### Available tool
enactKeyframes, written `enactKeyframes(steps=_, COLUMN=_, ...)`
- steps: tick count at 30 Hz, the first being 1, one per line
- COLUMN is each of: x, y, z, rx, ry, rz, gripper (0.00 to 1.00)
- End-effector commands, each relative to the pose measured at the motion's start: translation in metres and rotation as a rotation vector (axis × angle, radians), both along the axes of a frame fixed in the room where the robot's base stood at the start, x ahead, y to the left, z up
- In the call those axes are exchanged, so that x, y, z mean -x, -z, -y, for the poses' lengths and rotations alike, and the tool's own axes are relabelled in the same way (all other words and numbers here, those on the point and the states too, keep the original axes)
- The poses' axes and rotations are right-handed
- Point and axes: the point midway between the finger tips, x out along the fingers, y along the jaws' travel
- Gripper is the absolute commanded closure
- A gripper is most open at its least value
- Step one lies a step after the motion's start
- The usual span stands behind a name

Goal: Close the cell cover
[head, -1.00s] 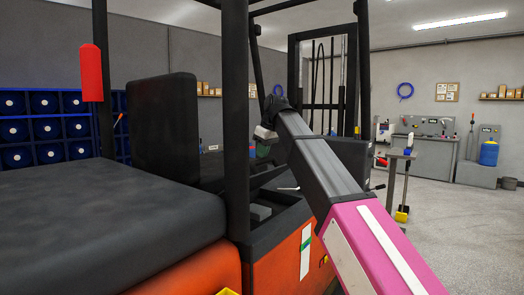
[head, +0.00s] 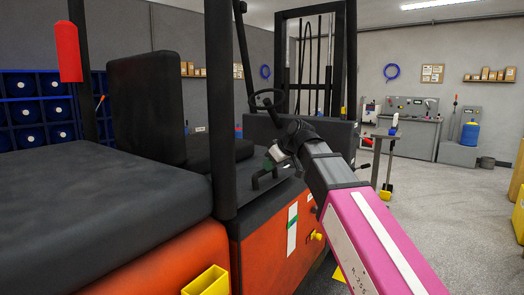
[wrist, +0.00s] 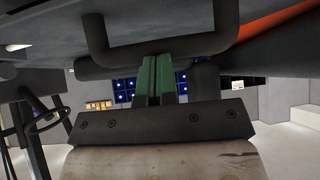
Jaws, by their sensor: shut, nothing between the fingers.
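A dark flat cover (head: 258,203) with a black handle (head: 268,178) lies over the side compartment of the orange forklift in the head view. It looks down or nearly down; I cannot tell whether it sits flush. My gripper (head: 270,160) is just above and beside that handle, partly hidden by my wrist. In the wrist view, the green fingers (wrist: 157,68) are pressed together with nothing between them. A thick black U-shaped bar (wrist: 160,52), apparently the handle, runs across just beyond their tips. I cannot tell whether they touch it.
The forklift's black post (head: 221,110) stands close left of my gripper. Its steering wheel (head: 268,98) is behind. A black seat back (head: 148,105) and broad black hood (head: 90,195) fill the left. Open floor (head: 450,220) lies to the right, with a yellow object (head: 518,200) at the edge.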

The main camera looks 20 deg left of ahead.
Motion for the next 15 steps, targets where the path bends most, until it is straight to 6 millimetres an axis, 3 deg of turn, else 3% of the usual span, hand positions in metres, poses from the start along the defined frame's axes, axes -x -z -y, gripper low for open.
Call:
enactKeyframes(steps=6, x=0.005, y=0.031, z=0.011, rx=0.001, ry=0.0, rz=-0.002, gripper=1.0)
enactKeyframes(steps=15, x=0.005, y=0.046, z=0.015, rx=0.002, ry=0.001, rz=0.0, gripper=1.0)
